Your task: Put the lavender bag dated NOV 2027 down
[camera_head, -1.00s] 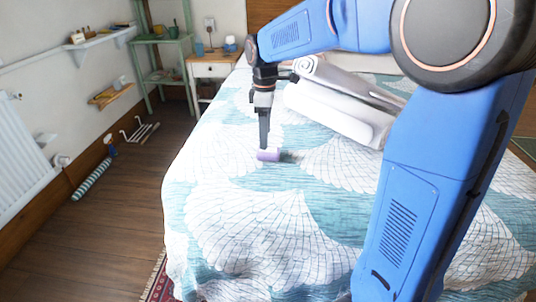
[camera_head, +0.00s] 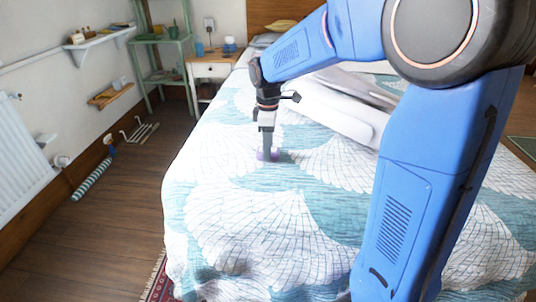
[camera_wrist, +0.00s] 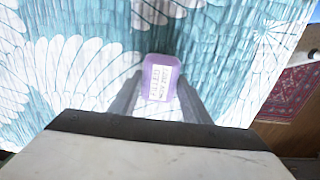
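A small lavender bag (camera_wrist: 162,88) with a white printed label lies on the bed quilt (camera_head: 250,215). The label's print is too small and turned to read surely. The bag also shows in the head view (camera_head: 275,155), partly hidden behind a finger. My gripper (camera_wrist: 160,80) points down over the bag, one finger on each side of it. The fingertips are very close to the bag's sides; I cannot tell whether they press on it. In the head view my gripper (camera_head: 267,157) reaches down to the quilt.
Rolled white bedding (camera_head: 335,110) lies behind my gripper on the bed. A bedside table (camera_head: 212,70) and a green shelf (camera_head: 165,75) stand beyond. The quilt in front of the bag is clear. Wooden floor (camera_head: 80,235) runs along the bed's left side.

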